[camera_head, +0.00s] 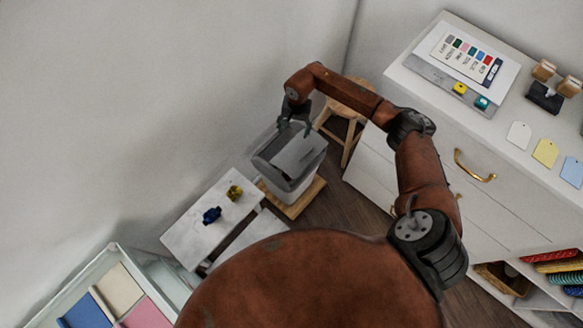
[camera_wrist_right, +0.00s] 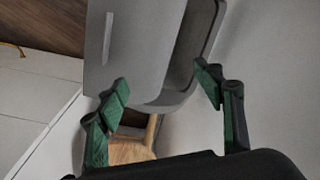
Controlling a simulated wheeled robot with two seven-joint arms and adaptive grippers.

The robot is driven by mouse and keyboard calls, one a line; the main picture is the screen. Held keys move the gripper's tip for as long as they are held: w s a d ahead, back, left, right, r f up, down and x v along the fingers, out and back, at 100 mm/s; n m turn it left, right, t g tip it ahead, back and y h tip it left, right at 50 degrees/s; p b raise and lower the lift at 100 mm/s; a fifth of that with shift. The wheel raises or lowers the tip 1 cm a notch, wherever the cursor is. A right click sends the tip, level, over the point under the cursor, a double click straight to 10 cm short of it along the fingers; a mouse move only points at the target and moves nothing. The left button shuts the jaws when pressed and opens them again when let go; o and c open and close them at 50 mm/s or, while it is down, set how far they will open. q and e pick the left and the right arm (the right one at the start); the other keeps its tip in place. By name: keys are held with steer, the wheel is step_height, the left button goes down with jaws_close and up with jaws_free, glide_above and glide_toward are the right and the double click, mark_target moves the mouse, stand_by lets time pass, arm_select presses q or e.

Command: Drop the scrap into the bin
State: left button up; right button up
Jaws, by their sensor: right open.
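The grey bin (camera_head: 288,184) stands on a low wooden base by the wall in the head view. It has a light grey panel across part of its top and a dark gap beside it. My right gripper (camera_head: 295,128) is over the bin's far edge. In the right wrist view the right gripper (camera_wrist_right: 163,80) is open, with two green fingers apart and nothing between them. The bin (camera_wrist_right: 130,45) fills the space beyond the fingers there. I cannot make out a scrap in either view. My left gripper is not in view.
A wooden stool (camera_head: 347,98) stands just behind the bin. A white cabinet (camera_head: 385,160) with a brass handle is at the right, with a colour chart (camera_head: 468,52) and tags on top. A small white table (camera_head: 200,235) holds a blue item and a yellow item.

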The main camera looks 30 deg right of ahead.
step_height(320, 180, up, 10)
steer(key=shift+s+d+f, duration=0.15)
steer(key=shift+s+d, duration=0.05)
stand_by(0.4)
